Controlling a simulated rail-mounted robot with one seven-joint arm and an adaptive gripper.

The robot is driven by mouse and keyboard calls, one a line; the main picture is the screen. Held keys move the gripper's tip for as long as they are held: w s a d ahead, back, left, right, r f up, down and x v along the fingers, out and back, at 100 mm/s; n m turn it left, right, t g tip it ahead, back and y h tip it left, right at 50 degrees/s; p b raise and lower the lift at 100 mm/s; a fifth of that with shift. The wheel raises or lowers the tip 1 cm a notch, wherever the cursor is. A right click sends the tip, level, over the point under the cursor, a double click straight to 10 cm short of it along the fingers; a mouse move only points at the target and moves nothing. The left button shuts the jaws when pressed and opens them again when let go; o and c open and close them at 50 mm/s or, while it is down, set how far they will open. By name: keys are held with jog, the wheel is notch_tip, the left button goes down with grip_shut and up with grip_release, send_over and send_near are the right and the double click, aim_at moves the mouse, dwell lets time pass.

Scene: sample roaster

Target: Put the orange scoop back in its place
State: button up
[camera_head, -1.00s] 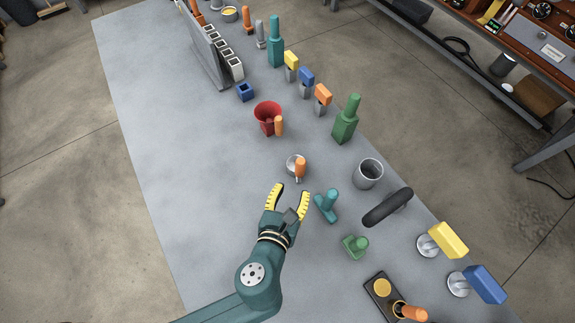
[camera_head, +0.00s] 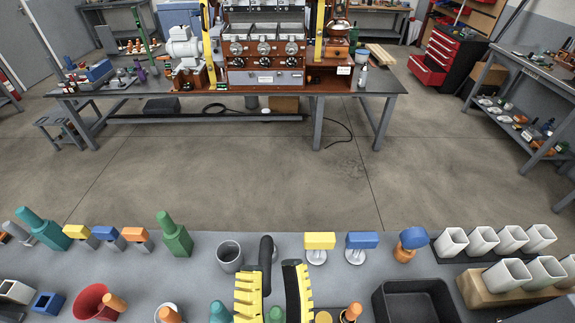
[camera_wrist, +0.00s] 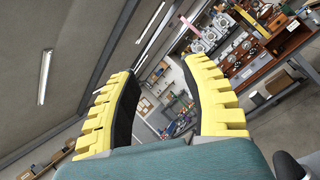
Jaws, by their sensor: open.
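A small metal cup with an orange handle (camera_head: 168,314) looks like the orange scoop. It is on the grey bench at the bottom edge of the head view, partly cut off. My gripper (camera_head: 270,267) is open and empty, to the right of it, with its yellow-ridged fingers apart. In the wrist view, my gripper (camera_wrist: 160,68) has nothing between its fingers and faces across the room. I cannot tell which place belongs to the scoop.
A red cup (camera_head: 90,302) and a blue square holder (camera_head: 47,301) are at the left. A grey cup (camera_head: 229,256) and a black-handled item (camera_head: 265,252) are behind my gripper. A black bin (camera_head: 415,300) and white square tubes (camera_head: 507,275) are at the right.

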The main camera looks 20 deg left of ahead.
jog(key=w+d+r+m+t+h, duration=0.1)
jog(key=d+r+m+h, duration=0.65)
jog(key=m, duration=0.75)
jog(key=w+d+r+m+t+h, duration=0.15)
jog(key=d+r+m+h, duration=0.35)
jog(key=d+m+h, duration=0.75)
jog(key=w+a+m+g+y, duration=0.1)
jog(key=w+a+m+y, duration=0.2)
jog(key=y, duration=0.6)
jog(key=a+m, duration=0.2)
jog(key=m, duration=0.1)
jog(key=shift+w+a+r+y, duration=0.15)
jog(key=shift+w+a+y, duration=0.15)
jog(key=shift+w+y, duration=0.1)
jog(key=shift+g, duration=0.25)
notch_tip(320, 180, up, 34)
jog(key=p, duration=3.3)
jog(key=shift+p, duration=0.4)
